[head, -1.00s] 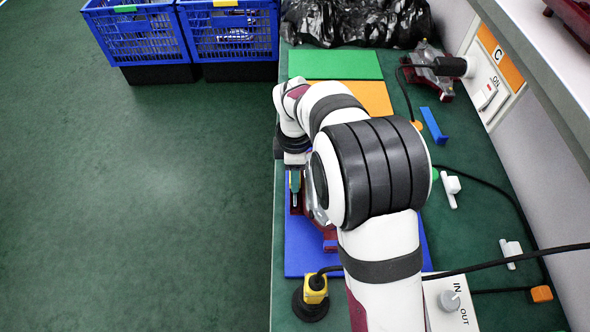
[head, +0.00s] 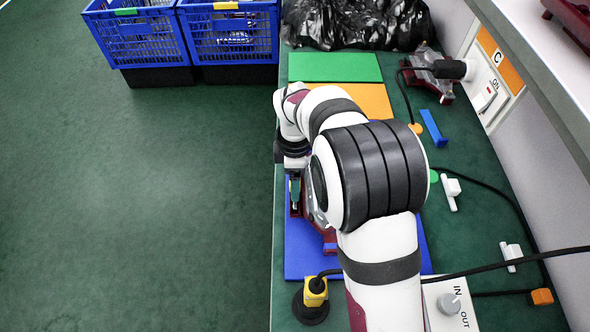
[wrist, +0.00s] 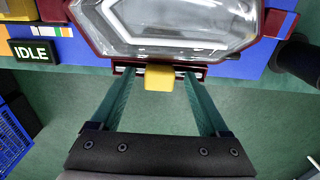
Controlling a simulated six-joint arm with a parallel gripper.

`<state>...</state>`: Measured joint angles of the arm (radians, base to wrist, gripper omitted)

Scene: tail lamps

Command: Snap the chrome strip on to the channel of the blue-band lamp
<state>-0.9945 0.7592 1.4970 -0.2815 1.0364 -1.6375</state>
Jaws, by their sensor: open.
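A yellow block (wrist: 159,79) sits at the channel's middle. My gripper (wrist: 157,75) is open, its teal fingers apart on either side of the yellow block, tips near the channel. In the head view my arm hides much of the lamp (head: 322,232).
A sign reading IDLE (wrist: 33,51) lies left of the lamp. Green (head: 335,67) and orange (head: 365,97) mats lie farther back. Another lamp (head: 430,75) with a cable is at the back right. Blue crates (head: 135,40) stand left of the bench. A yellow plug (head: 315,291) is near the front.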

